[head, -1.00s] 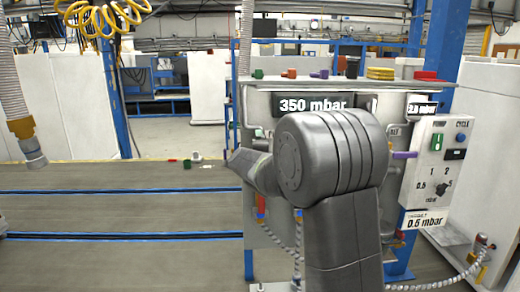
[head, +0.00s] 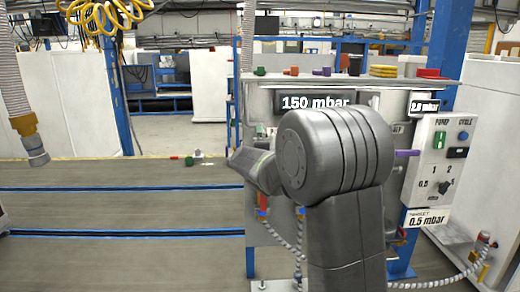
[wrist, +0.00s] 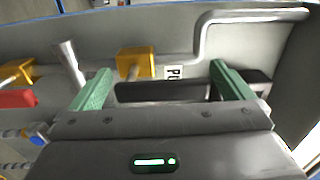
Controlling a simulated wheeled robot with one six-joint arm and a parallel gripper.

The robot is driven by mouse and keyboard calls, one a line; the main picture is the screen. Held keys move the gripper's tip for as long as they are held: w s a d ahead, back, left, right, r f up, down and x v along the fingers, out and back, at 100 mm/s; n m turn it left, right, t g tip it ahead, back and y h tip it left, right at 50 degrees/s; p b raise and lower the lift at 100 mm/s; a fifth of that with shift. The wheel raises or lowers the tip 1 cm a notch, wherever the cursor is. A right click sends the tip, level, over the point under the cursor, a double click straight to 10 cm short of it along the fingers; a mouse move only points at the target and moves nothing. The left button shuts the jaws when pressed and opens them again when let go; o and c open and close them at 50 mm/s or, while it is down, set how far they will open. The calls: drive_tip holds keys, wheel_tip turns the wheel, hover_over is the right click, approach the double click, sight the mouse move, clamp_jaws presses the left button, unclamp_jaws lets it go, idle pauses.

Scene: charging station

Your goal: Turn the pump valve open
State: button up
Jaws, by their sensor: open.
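In the wrist view, the two green fingers of my gripper (wrist: 160,72) are spread apart with nothing held between them. A yellow valve body (wrist: 136,62) on the grey panel shows beyond and between the fingers, nearer the left one. A label (wrist: 173,72) starting with "PU" is beside it, the rest hidden. A dark bar (wrist: 165,91) lies across the gap; I cannot tell whether it is the valve's handle. In the head view my arm hides the gripper and this part of the panel (head: 262,100).
The panel's main display (head: 315,102) reads 150 mbar. A control box (head: 433,160) with pump and cycle buttons stands right, above a 0.5 mbar target label (head: 427,218). In the wrist view, a red handle (wrist: 18,98) and a grey pipe (wrist: 205,35) are close by.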

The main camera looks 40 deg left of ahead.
drive_tip(key=b+v, duration=0.2)
drive_tip(key=v, duration=1.1)
drive_tip(key=shift+s+b, duration=0.15)
drive_tip(key=shift+b, duration=0.25)
drive_tip(key=p+x, duration=0.3)
drive_tip(key=x, duration=1)
drive_tip(key=shift+w+a, duration=0.2)
drive_tip(key=shift+w, duration=0.15)
